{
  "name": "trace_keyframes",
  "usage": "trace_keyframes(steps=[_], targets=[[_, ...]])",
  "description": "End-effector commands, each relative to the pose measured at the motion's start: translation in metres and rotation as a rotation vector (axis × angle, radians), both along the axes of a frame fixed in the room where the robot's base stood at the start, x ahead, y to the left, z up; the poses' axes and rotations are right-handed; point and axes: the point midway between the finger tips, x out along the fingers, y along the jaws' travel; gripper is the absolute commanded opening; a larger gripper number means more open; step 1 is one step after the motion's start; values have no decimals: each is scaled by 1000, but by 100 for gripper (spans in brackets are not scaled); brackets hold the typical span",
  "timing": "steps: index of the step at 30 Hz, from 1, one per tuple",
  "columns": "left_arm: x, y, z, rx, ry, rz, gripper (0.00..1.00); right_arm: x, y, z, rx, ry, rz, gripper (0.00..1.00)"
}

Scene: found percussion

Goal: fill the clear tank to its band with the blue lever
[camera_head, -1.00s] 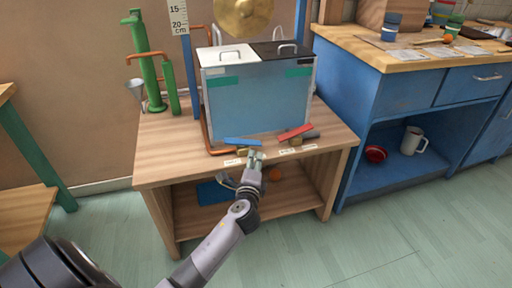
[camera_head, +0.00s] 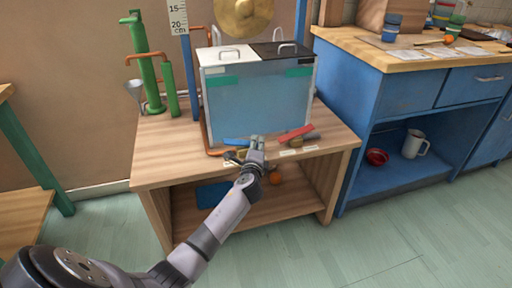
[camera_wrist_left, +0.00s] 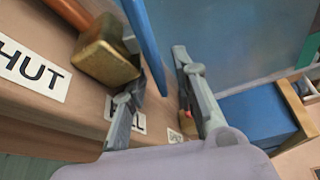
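The clear tank (camera_head: 258,103) stands on the wooden bench, with a bluish see-through front and green bands (camera_head: 222,82) near its top at both sides. The blue lever (camera_head: 236,141) lies at the tank's front foot, partly hidden by my gripper. In the left wrist view the blue lever (camera_wrist_left: 146,38) runs between the two fingers, beside a brass valve body (camera_wrist_left: 105,52). My left gripper (camera_head: 257,140) is at the lever's right end, fingers apart (camera_wrist_left: 158,75); I cannot tell whether they touch it. My right gripper is not in view.
A red lever (camera_head: 295,133) lies close to the right of my gripper. Labels sit on the bench's front edge, one ending in "HUT" (camera_wrist_left: 30,65). A green pump (camera_head: 146,65) stands at the left. A blue counter (camera_head: 400,105) stands to the right.

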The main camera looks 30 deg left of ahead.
Motion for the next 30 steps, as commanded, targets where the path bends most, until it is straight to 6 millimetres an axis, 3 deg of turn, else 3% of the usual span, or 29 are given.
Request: trace_keyframes(steps=[2, 14, 30], targets=[[0, 0, 0, 0, 0, 0, 27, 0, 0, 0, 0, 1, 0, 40], [0, 0, 0, 0, 0, 0, 0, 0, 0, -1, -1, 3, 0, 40], [0, 0, -1, -6, -5, 0, 0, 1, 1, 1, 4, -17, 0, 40]])
